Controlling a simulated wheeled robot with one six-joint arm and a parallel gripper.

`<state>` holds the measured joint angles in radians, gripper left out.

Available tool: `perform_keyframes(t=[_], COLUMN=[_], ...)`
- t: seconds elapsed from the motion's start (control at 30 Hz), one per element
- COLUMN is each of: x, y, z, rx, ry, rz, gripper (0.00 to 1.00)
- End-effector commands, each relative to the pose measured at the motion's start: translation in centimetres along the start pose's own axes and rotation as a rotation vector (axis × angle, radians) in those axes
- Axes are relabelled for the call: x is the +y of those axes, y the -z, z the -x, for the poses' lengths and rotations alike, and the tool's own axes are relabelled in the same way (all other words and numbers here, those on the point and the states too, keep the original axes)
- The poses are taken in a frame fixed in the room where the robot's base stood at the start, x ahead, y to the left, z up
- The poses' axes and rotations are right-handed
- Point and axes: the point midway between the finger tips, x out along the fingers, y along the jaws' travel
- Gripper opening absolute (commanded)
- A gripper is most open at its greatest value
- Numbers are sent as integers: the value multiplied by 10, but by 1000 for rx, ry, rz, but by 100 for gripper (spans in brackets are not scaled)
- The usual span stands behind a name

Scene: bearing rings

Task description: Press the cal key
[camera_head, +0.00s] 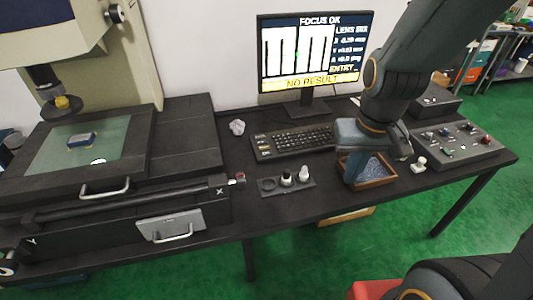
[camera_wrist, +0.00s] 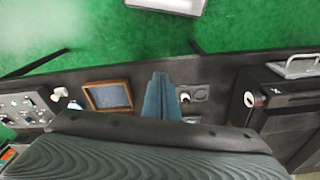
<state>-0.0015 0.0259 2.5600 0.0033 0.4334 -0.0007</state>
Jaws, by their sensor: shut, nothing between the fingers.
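A black keyboard (camera_head: 290,142) lies on the bench in front of the monitor (camera_head: 315,55). A few of its left-end keys look yellowish or pale, but their labels are too small to read, so I cannot tell which is the cal key. My gripper (camera_head: 354,180) points down in front of the wooden tray, to the right of the keyboard and nearer the bench front. Its bluish fingers (camera_wrist: 161,78) are together and empty in the wrist view. The keyboard does not show in the wrist view. The monitor reads "FOCUS OK" and "NO RESULT".
A wooden tray (camera_head: 390,180) holds blue material behind my fingers. A black holder (camera_head: 268,194) with small knobs stands left of it. A control panel (camera_head: 478,144) with buttons and a white-knobbed stick (camera_head: 419,164) are at right. A measuring stage (camera_head: 60,178) fills the left.

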Motion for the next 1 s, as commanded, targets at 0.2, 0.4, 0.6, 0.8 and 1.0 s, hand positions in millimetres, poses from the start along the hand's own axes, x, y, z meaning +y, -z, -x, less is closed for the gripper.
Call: perform_keyframes(t=[0.2, 0.4, 0.6, 0.8, 1.0], x=[-3, -20, -56, -105, -159], y=[12, 70, 149, 219, 269], z=[-5, -30, -64, -99, -129], rx=[19, 123, 272, 406, 501], ry=[-1, 6, 60, 160, 295], rz=[-11, -76, -170, -260, -342], gripper=[0, 0, 0, 0, 0])
